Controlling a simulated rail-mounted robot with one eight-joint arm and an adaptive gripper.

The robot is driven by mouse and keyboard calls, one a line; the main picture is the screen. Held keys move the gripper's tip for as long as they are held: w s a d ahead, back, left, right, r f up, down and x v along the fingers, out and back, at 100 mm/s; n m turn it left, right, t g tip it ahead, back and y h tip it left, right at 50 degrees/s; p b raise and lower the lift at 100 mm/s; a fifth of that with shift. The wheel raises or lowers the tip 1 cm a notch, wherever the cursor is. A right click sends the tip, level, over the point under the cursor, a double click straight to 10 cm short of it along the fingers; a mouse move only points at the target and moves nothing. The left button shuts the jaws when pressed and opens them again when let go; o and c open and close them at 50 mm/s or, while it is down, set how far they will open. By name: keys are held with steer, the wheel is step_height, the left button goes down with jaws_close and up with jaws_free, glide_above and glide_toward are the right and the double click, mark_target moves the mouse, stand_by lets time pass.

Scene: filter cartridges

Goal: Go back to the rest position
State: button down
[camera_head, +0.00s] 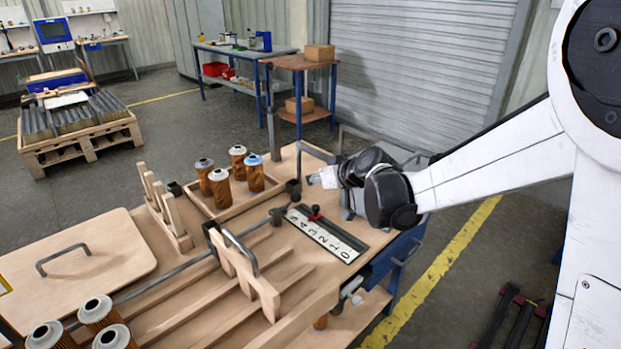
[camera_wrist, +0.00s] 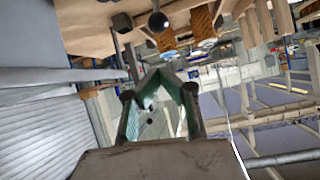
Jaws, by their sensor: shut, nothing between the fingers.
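My gripper (camera_head: 316,178) is raised over the right back part of the wooden workbench (camera_head: 105,210) in the head view, pointing left. In the wrist view my gripper (camera_wrist: 157,72) has its fingers together, with nothing between them. Several filter cartridges stand in a wooden tray (camera_head: 233,207) left of my gripper; one has a blue top (camera_head: 254,173). More cartridges (camera_head: 98,313) stand at the bench's front left. In the wrist view some cartridges (camera_wrist: 202,22) show at the top, apart from my fingers.
A numbered scale plate (camera_head: 327,234) with a red knob lies below my arm. A wooden rack (camera_head: 166,208), a lid with a handle (camera_head: 75,262) and a wooden gate with a metal handle (camera_head: 240,268) stand on the bench.

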steer(key=s+d+r+m+h, duration=0.1)
steer(key=s+d+m+h, duration=0.1)
steer(key=s+d, duration=0.5)
steer(key=s+d+r+m+g+h, duration=0.1)
steer(key=s+d, duration=0.7)
steer(key=s, duration=0.8)
steer(key=s+d+r+m+h, duration=0.1)
steer(key=s+d+m+h, duration=0.2)
steer(key=s+d, duration=0.5)
steer(key=s+h, duration=0.1)
steer(key=s, duration=0.3)
steer(key=shift+s+d+r+m+g+h, duration=0.2)
steer(key=shift+s+d+m+g+h, duration=0.1)
steer(key=shift+m+g+h, duration=0.1)
